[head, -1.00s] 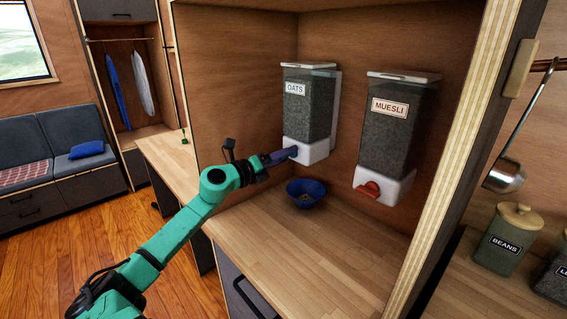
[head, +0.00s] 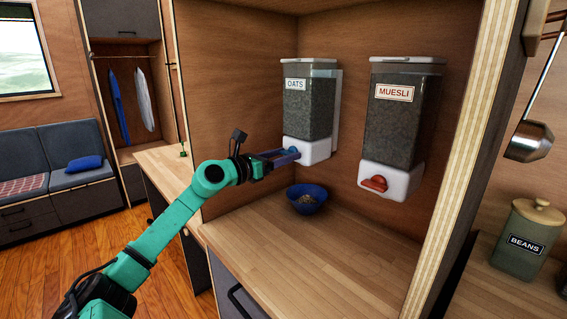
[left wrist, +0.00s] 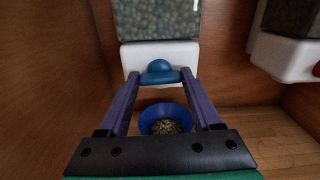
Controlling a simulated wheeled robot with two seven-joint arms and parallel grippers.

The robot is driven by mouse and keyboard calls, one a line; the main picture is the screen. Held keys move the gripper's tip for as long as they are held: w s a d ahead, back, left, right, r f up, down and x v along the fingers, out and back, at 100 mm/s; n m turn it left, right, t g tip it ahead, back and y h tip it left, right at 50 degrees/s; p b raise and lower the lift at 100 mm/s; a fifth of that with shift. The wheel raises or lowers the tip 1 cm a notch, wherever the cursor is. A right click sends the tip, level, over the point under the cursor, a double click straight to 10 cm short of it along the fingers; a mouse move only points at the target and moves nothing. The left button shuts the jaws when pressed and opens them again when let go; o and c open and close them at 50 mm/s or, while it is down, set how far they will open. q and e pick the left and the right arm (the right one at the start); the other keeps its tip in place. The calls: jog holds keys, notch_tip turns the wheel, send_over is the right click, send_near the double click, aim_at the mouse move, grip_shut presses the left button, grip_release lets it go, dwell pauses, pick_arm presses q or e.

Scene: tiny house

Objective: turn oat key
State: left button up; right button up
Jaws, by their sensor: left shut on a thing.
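The oats dispenser (head: 308,108), labelled OATS, hangs on the wooden wall with a white base. Its blue key (left wrist: 160,72) sits on the front of that base; it shows upper middle in the left wrist view. My left gripper (head: 293,154) is at the key, its two purple fingers on either side of it, shut on it. A blue bowl (head: 307,198) stands on the counter below the dispenser, with some oats in it (left wrist: 165,127). My right gripper is not in view.
The muesli dispenser (head: 396,125) with a red key (head: 374,184) hangs to the right. The wooden counter (head: 320,255) is bare around the bowl. An upright panel edge (head: 459,150) bounds the alcove on the right; a beans jar (head: 528,240) stands beyond it.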

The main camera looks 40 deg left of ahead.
pick_arm(q)
jog(key=shift+f+m, duration=0.1)
jog(key=shift+m, duration=0.2)
jog(key=o, duration=1.4)
jog(key=s+b, duration=0.1)
jog(key=s, duration=0.3)
jog(key=s+b, duration=0.1)
jog(key=s, duration=0.4)
jog(key=s+a+b, duration=0.1)
jog(key=s, duration=0.4)
jog(key=shift+s+a, duration=0.1)
jog(key=shift+s, duration=0.15)
